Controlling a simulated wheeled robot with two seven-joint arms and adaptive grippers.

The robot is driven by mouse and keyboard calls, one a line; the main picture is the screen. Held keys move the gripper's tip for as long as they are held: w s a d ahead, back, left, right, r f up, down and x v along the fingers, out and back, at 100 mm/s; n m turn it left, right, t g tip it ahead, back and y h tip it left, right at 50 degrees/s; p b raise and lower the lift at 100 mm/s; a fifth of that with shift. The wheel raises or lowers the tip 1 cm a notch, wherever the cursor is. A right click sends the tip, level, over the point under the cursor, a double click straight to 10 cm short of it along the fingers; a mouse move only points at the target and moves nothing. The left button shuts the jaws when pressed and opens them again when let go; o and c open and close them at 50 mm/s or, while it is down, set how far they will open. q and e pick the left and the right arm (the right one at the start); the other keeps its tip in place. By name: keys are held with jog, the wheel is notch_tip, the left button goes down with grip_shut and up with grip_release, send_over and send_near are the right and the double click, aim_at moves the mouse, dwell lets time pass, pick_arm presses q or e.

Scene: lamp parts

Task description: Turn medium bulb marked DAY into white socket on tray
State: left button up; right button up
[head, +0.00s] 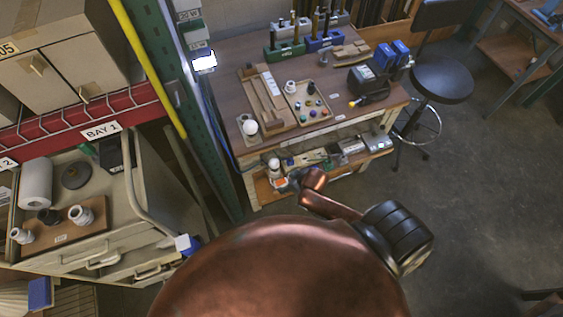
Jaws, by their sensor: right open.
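My right gripper (284,184) is small in the view, at the front of the workbench's lower shelf, partly hidden by my own arm. It is open. A white rounded object like a bulb (273,164) is just beyond it; I cannot tell if they touch. Another white bulb-like ball (250,127) sits at the left front of the benchtop. No DAY marking is legible. A white socket-like part (290,87) stands at the back of a beige tray (297,119) on the bench. More white socket-like parts (80,215) stand on a brown board (62,236) on the left cart. My left gripper is not in view.
The wooden workbench (228,80) holds tool racks, blue boxes and small coloured parts. Its lower shelf (325,172) is cluttered. A green rack post (190,110) stands between bench and cart (120,245). A black stool (441,80) is at right. The right floor is mostly clear.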

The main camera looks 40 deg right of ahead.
aim_at(277, 163)
jog(key=shift+n+y, duration=0.6)
jog(key=shift+n, duration=0.1)
jog(key=w+r, duration=0.4)
jog(key=w+d+r, duration=0.1)
jog(key=w+r, duration=0.1)
jog(key=shift+w+r, duration=0.25)
jog(key=shift+w+d+r, duration=0.15)
jog(key=shift+d+r, duration=0.05)
jog(key=shift+d, duration=0.05)
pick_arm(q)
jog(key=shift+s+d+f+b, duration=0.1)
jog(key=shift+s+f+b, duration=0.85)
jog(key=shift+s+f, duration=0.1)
pick_arm(e)
jog(key=shift+x, duration=3.8)
jog(key=shift+c, duration=0.3)
